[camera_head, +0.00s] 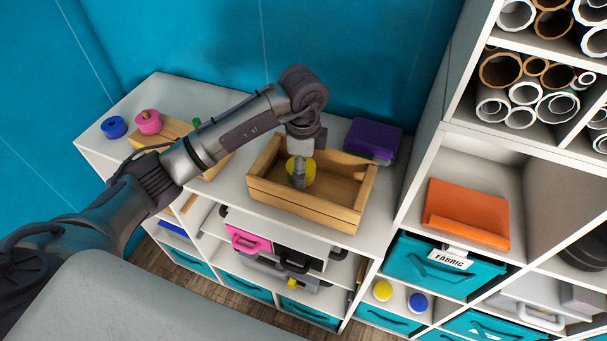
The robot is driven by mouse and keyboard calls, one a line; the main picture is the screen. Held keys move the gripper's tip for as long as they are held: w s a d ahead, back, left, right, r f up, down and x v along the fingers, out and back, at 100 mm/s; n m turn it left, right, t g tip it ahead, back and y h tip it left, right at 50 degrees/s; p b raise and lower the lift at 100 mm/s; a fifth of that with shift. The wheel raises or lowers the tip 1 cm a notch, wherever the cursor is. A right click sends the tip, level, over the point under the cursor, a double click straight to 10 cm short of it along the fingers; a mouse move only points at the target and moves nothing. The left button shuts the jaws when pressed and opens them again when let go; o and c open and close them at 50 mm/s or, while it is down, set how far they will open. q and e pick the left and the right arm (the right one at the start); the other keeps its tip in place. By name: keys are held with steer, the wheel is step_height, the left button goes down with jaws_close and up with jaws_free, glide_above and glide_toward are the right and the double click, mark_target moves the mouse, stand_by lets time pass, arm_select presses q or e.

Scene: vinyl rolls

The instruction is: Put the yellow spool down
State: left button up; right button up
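The yellow spool (309,170) is inside the left part of the open wooden crate (315,218), on top of the white shelf unit. My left gripper (299,182) points down into the crate and is shut on the spool, with yellow showing on both sides of the fingers. Whether the spool touches the crate floor is hard to tell. The gripper hides the spool's middle. My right gripper is not in view.
The crate's right half is empty. A purple box (373,139) stands behind it. A blue spool (115,127) and a pink spool (148,122) are at the far left. Below right, a yellow round item (383,291) and a blue one (417,302) sit on a shelf.

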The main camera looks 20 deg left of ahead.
arm_select(q)
step_height(320, 180, down, 4)
steer(key=shift+r+p, duration=0.25)
steer(key=shift+p, duration=0.45)
steer(key=shift+f, duration=0.25)
steer(key=shift+f, duration=0.15)
steer(key=o, duration=1.4)
steer(key=shift+o, duration=0.2)
